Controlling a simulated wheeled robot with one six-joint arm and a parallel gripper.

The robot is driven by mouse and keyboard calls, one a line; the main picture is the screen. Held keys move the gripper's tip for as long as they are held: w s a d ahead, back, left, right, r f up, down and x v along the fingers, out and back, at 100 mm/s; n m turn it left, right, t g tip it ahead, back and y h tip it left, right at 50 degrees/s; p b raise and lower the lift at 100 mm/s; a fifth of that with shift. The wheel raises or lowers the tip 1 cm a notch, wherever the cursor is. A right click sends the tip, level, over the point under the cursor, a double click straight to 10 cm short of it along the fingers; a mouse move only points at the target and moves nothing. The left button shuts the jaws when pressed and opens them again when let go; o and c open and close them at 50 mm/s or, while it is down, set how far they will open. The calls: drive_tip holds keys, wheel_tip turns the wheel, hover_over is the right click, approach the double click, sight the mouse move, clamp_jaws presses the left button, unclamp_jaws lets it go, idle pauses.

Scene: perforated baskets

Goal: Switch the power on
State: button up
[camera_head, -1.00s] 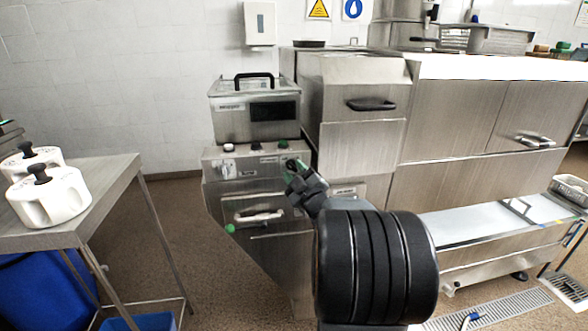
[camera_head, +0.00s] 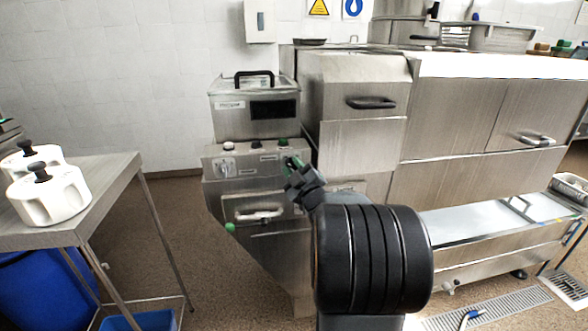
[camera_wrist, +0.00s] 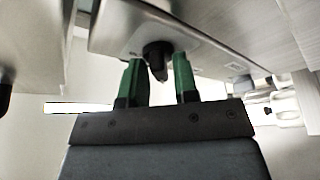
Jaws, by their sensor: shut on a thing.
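The steel machine (camera_head: 250,185) with a sloping control panel (camera_head: 240,162) stands in the middle of the head view. The panel carries small buttons along its top edge, including a green one (camera_head: 283,142), and a dial (camera_head: 225,167) at its left. My gripper (camera_head: 290,162) is at the panel's right end, and its green fingers also show in the wrist view (camera_wrist: 159,82). They are shut on a black knob (camera_wrist: 157,56) on the steel face. In the head view the knob is hidden behind my gripper, so its setting cannot be read there.
A steel table (camera_head: 110,185) with white, black-knobbed containers (camera_head: 50,195) stands at the left. A large steel unit (camera_head: 455,115) fills the right side. A handle (camera_head: 258,215) juts from the machine's front below the panel. Open floor lies between table and machine.

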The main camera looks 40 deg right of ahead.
drive_tip(key=shift+f+m+b, duration=0.2)
drive_tip(key=shift+m+b, duration=0.1)
drive_tip(key=shift+b, duration=0.2)
drive_tip(key=m+g+h+b, duration=0.1)
drive_tip(key=m+h+b, duration=0.2)
drive_tip(key=m+b, duration=0.2)
drive_tip(key=m+g+h+b, duration=0.1)
drive_tip(key=m+h+b, duration=0.2)
drive_tip(key=m+b, duration=0.2)
drive_tip(key=m+g+h+b, duration=0.1)
drive_tip(key=m+h+b, duration=0.2)
drive_tip(key=m, duration=0.6)
drive_tip(key=shift+w+a+r+m+b, duration=0.1)
drive_tip(key=shift+a+m+b, duration=0.2)
drive_tip(key=shift+b, duration=0.7)
drive_tip(key=shift+r+m+g+h, duration=0.1)
drive_tip(key=shift+m+g+h, duration=0.3)
drive_tip(key=shift+m, duration=0.75)
drive_tip(key=shift+r+m+g+h, duration=0.1)
drive_tip(key=shift+m+g+h, duration=0.3)
drive_tip(key=shift+m, duration=1.15)
drive_tip(key=o, duration=0.7)
drive_tip(key=shift+d+f, duration=0.1)
drive_tip(key=shift+c, duration=0.2)
